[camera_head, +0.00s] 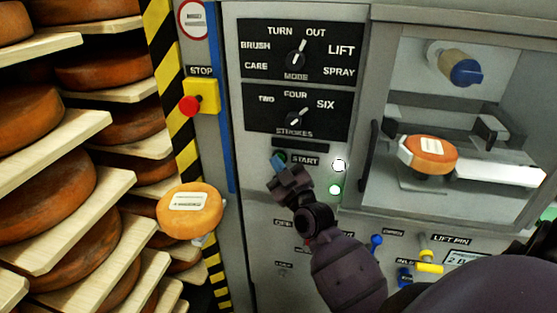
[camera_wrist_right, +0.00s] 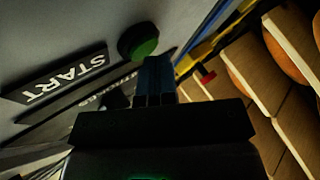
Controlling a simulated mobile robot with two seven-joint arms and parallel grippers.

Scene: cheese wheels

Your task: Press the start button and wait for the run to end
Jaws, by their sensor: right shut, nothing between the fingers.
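The green start button (camera_wrist_right: 138,42) is on the grey machine panel, beside the START label (camera_head: 305,161). In the head view the button is mostly hidden behind my right gripper (camera_head: 281,160). The right gripper is shut and empty. In the right wrist view its fingertips (camera_wrist_right: 157,62) are right at the button's edge; I cannot tell whether they touch it. Two lamps are lit right of the label, a white one (camera_head: 339,165) and a green one (camera_head: 335,190). The mode knob (camera_head: 296,62) points near OUT and the strokes knob (camera_head: 294,120) between FOUR and SIX. My left gripper is not in view.
A windowed chamber (camera_head: 470,130) at the right holds a cheese wheel (camera_head: 430,154). A red stop button (camera_head: 189,106) sits on a yellow box. Another cheese wheel (camera_head: 190,211) is near the striped post (camera_head: 165,50). Shelves of cheese wheels fill the left.

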